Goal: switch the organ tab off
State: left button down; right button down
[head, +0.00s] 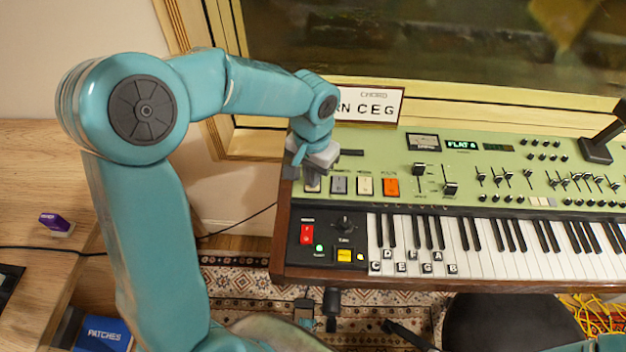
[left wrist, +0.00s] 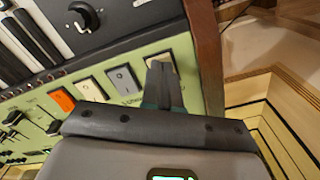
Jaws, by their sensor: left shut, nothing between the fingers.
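The green organ (head: 450,160) has a row of rocker tabs at its left end. A cream tab (head: 312,187) is leftmost, then a grey tab (head: 339,185), another cream tab (head: 365,186) and an orange tab (head: 391,187). I cannot read which label says organ. My left gripper (head: 299,158) is shut and empty above the leftmost tab, partly covering it. In the left wrist view the shut fingers (left wrist: 161,72) overlap the leftmost cream tab (left wrist: 160,60); contact is unclear. The grey tab (left wrist: 123,79) is beside them. My right gripper is out of view.
A chord card (head: 368,106) stands behind the organ. Sliders (head: 450,188) lie right of the tabs, and a red switch (head: 307,233) is below. A wooden desk (head: 30,190) with a purple object (head: 56,223) is at left.

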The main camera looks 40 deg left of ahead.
pick_arm(q)
jog(key=shift+f+b, duration=0.45)
jog(key=shift+f, duration=0.15)
jog(key=shift+r, duration=0.15)
jog(key=shift+r+p, duration=0.6)
jog(key=shift+p, duration=0.1)
jog(key=shift+r+p, duration=2.15)
jog(key=shift+r, duration=0.65)
